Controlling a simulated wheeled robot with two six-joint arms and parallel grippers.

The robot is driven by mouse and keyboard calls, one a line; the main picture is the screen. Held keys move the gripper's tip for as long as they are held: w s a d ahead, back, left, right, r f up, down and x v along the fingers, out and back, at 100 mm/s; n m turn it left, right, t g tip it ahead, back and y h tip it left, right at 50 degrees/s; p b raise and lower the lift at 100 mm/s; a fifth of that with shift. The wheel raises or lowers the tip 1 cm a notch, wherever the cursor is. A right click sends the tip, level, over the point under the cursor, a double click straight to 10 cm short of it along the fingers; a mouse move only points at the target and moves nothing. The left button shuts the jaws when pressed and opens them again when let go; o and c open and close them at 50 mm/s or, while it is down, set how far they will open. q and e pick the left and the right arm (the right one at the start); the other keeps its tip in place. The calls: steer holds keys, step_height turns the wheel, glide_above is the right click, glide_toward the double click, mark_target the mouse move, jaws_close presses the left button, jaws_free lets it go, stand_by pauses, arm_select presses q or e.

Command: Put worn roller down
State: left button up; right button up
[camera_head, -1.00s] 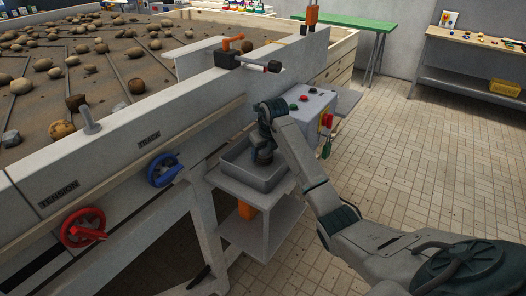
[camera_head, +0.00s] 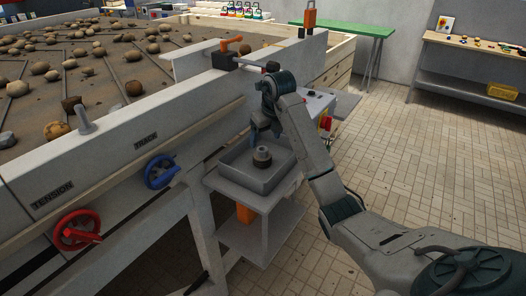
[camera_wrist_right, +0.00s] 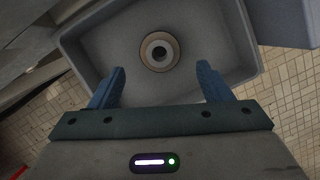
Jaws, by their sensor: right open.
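The worn roller (camera_head: 262,157) stands in the grey tray (camera_head: 283,181) on the small side shelf of the machine. In the right wrist view the roller (camera_wrist_right: 160,52) is a short ring-shaped piece with a dark centre hole, resting on the floor of the tray (camera_wrist_right: 80,52). My right gripper (camera_head: 265,138) is above the tray. Its blue fingers, seen in the right wrist view (camera_wrist_right: 162,82), are spread apart with nothing between them, and the roller lies beyond their tips. My left gripper is in no view.
A conveyor with potatoes (camera_head: 75,105) fills the left. A red handwheel (camera_head: 75,230) and a blue handwheel (camera_head: 161,171) sit on its side. A control box (camera_head: 318,108) stands close behind my right arm. Tiled floor at right is clear.

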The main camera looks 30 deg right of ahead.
steer(key=p+v, duration=0.3)
steer(key=shift+a+f, duration=0.1)
steer(key=shift+f, duration=0.05)
stand_by(0.3)
